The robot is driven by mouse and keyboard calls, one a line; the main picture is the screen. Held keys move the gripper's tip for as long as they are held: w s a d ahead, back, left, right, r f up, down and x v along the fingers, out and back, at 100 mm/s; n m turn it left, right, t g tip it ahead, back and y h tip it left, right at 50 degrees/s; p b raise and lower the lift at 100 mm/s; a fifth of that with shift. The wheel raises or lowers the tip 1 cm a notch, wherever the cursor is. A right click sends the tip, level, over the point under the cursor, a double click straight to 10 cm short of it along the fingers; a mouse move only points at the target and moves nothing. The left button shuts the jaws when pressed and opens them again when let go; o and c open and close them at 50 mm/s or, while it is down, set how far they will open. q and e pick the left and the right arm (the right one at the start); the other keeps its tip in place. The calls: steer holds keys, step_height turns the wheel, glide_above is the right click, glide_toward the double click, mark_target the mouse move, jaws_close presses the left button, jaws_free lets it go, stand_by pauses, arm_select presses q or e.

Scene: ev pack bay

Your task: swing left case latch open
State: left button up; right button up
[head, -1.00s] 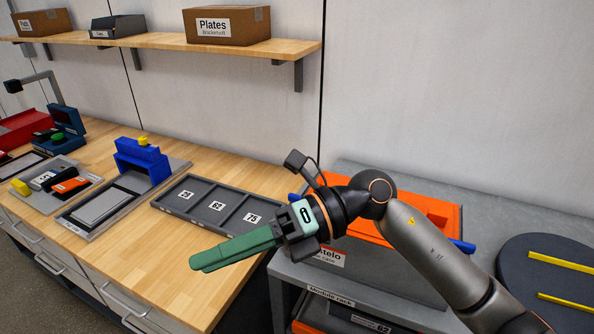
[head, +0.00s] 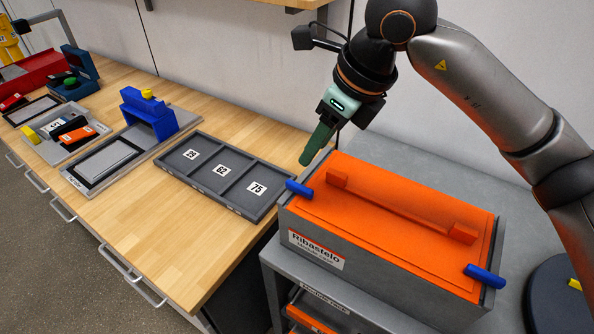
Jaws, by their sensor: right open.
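The grey case (head: 365,262) with an orange lid (head: 395,220) sits on the grey rack at the right. Its left blue latch (head: 299,188) lies across the lid's left edge. Its right blue latch (head: 485,276) is at the lid's right front corner. My right gripper (head: 306,160) points down above and just behind the left latch, apart from it in the picture. Its green fingers overlap from this angle and hold nothing visible. My left gripper is not in view.
A tray (head: 166,170) with three numbered compartments lies on the wooden bench, left of the case. A blue fixture (head: 148,115) stands farther left. A dark round table (head: 545,295) is at the right edge.

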mark_target(293, 182)
steer(key=p+x, duration=0.1)
steer(key=x, duration=0.9)
steer(key=shift+w+a+f+p, duration=0.1)
steer(key=shift+a+f+p, duration=0.1)
steer(key=shift+p, duration=0.2)
jaws_close()
